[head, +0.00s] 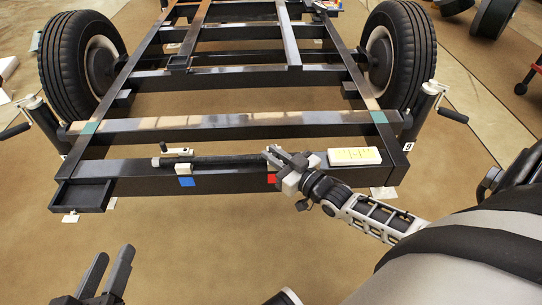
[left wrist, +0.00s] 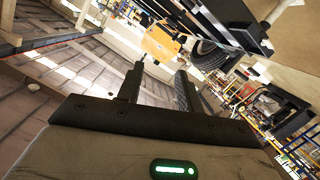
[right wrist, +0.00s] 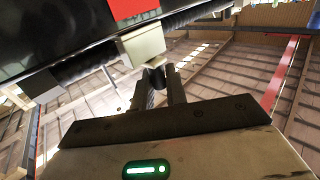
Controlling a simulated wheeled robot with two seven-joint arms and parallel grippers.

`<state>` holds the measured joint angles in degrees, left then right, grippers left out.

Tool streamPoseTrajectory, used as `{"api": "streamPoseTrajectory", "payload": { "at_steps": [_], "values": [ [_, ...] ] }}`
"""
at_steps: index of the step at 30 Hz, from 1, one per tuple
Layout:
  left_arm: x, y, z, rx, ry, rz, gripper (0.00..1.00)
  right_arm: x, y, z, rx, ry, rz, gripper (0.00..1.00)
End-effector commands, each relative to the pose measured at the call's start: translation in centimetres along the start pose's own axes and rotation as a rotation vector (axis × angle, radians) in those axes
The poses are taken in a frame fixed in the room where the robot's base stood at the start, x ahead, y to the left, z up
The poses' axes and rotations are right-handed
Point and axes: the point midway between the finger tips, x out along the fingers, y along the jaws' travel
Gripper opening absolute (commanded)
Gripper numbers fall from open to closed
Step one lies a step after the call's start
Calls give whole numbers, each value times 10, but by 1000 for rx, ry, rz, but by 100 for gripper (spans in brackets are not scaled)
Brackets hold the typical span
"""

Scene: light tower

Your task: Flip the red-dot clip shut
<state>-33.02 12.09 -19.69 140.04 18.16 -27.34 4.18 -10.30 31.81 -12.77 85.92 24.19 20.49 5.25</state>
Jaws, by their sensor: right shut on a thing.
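A red mark (head: 271,179) is on the front face of the dark frame's front beam (head: 130,183); it shows large in the right wrist view (right wrist: 130,8). My left gripper (head: 108,272) is open and empty (left wrist: 160,85), in front of the beam.
A second pale clip (head: 183,168) with a lever stands above a blue mark (head: 187,181) to the left. A white box with a yellow label (head: 354,156) lies on the beam at right. An empty dark tray (head: 82,195) is at left. Wheels (head: 80,62) flank the frame.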

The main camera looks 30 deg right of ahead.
Motion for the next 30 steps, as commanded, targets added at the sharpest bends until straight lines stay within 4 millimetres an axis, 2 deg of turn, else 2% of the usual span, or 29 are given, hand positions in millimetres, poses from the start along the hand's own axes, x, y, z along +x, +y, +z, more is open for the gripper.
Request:
{"api": "streamPoseTrajectory", "payload": {
  "at_steps": [14,15,16,30],
  "values": [
    [0,3,-6,-12,22,15,36,-3,2,0,1,-1,-57,0],
    [0,3,-6,-11,22,15,36,-3,2,0,1,-2,-57,22],
    [0,3,-6,-11,22,15,36,-3,2,0,1,-2,-57,31],
    [0,3,-8,-8,23,13,36,-5,3,0,1,-2,-56,33]
  ]
}}
